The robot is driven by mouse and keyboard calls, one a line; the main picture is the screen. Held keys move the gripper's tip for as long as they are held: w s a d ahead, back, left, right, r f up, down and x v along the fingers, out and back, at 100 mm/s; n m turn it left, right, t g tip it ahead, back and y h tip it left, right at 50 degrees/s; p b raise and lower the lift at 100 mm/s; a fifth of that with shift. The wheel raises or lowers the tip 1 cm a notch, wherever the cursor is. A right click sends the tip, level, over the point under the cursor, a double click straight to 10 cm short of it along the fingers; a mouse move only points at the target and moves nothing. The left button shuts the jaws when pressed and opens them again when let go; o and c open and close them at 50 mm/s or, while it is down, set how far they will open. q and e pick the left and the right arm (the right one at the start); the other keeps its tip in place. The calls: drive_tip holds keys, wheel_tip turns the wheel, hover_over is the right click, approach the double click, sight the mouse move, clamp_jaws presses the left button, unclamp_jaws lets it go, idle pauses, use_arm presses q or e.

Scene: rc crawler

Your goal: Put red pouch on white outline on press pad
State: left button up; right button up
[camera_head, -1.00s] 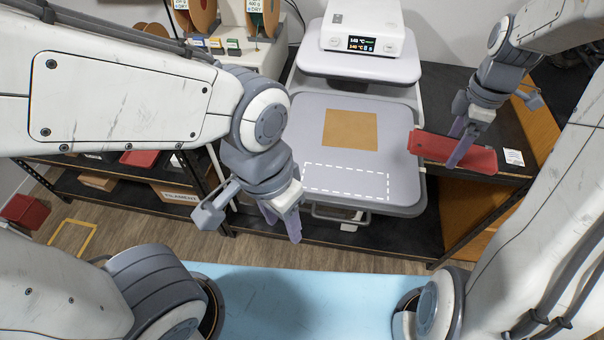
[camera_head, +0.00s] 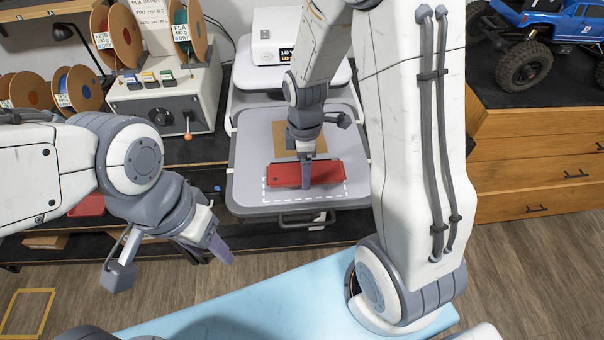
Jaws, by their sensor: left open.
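The red pouch (camera_head: 283,174) is over the press pad (camera_head: 245,135), held by my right gripper (camera_head: 307,182), whose fingers straddle its middle. The pouch covers the upper part of the white dashed outline (camera_head: 300,201); the outline's lower edge and lower corners show in front of it. I cannot tell whether the pouch touches the pad or hangs just above it. My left gripper (camera_head: 216,248) is open and empty, to the left of the pad and lower in the picture, in front of the dark shelf.
A tan square (camera_head: 287,137) lies on the pad behind the pouch, partly hidden by my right gripper. The white press head with its display (camera_head: 272,57) stands at the back. Filament spools (camera_head: 118,42) and a switch box (camera_head: 172,100) are at left. A blue crawler (camera_head: 545,25) stands at right.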

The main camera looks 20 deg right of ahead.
drive_tip(key=shift+a+f, duration=0.2)
wheel_tip(320, 180, down, 3)
drive_tip(key=shift+p, duration=0.6)
drive_tip(key=shift+f, duration=0.4)
drive_tip(key=shift+f, duration=0.1)
